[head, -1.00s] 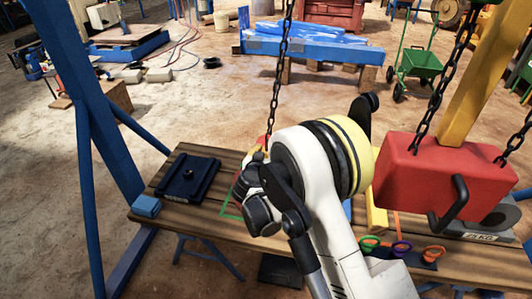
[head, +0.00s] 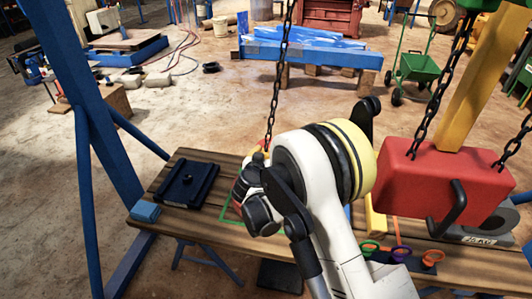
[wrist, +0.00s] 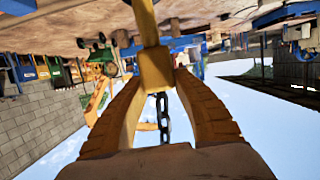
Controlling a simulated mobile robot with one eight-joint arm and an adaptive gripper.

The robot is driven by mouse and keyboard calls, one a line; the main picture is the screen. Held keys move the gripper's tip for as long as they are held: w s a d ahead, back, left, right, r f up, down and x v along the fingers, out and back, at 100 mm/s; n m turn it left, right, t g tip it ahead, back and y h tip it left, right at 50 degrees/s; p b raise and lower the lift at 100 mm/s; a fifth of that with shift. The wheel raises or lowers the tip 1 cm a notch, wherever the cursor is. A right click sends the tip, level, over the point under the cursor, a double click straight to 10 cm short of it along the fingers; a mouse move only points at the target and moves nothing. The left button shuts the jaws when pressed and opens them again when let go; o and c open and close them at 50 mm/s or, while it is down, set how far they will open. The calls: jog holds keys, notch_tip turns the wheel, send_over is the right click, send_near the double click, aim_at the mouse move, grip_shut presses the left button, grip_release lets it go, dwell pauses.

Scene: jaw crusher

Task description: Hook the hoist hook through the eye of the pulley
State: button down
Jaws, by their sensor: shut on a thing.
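In the wrist view, my gripper (wrist: 156,82) is shut on the yellow hoist hook (wrist: 155,66), holding its blocky upper part. Its stem runs to the top of this upside-down view; its tip is not clear. The dark hoist chain (wrist: 163,118) shows between the fingers. In the head view this chain (head: 279,75) slants down behind my wrist, which hides the hook and fingertips. A small red part (head: 238,189) shows beside my wrist over the table; I cannot tell whether it is the pulley. The pulley's eye is not visible.
A wooden table (head: 200,214) carries a black tray-like fixture (head: 187,184), a blue block (head: 145,212) and a green outline (head: 229,213). A red block (head: 410,170) with a black hook hangs on chains at right. A blue post (head: 92,150) stands at left.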

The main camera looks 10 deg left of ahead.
jog(key=shift+w+r+p, duration=0.3)
jog(key=shift+w+r, duration=0.2)
jog(key=shift+r, duration=0.25)
